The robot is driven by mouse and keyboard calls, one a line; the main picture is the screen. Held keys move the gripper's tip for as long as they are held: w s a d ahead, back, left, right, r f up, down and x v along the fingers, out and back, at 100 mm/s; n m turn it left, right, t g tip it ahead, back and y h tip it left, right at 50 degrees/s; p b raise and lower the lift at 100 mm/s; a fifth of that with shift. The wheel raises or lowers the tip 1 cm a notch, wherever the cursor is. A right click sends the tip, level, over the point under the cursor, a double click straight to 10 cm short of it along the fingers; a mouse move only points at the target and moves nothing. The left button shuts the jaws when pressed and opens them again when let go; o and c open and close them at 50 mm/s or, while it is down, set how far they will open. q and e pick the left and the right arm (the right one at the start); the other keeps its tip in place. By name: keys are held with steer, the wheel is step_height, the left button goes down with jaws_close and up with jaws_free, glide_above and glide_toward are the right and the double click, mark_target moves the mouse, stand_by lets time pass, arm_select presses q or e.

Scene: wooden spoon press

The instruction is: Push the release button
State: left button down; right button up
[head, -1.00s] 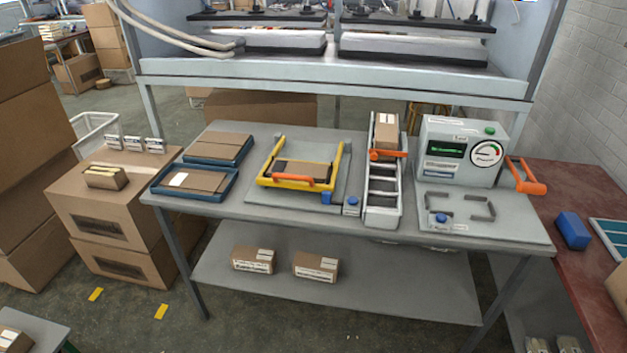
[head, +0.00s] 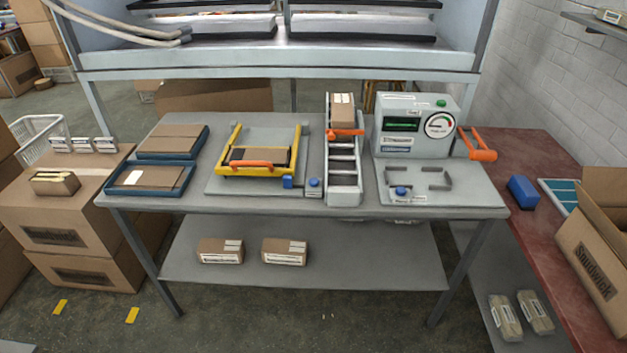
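Several button-like parts show on the grey table (head: 270,207), and I cannot tell which is the release button. A small grey box with a blue button (head: 314,182) stands right of the yellow press frame (head: 228,170), which has an orange handle (head: 250,164). A blue block (head: 287,182) sits at the frame's front right corner. A blue button (head: 400,191) sits at the front of the grey gauge machine's base plate (head: 455,198). A green button (head: 441,103) is on top of the gauge machine (head: 388,125). Neither gripper is in view.
Blue trays (head: 112,188) with brown boards lie at the table's left. A grey chute (head: 343,195) holds a carton (head: 343,106) at its upper end. An orange handle (head: 483,155) juts out right of the machine. A red bench (head: 505,170) bears an open carton (head: 590,250).

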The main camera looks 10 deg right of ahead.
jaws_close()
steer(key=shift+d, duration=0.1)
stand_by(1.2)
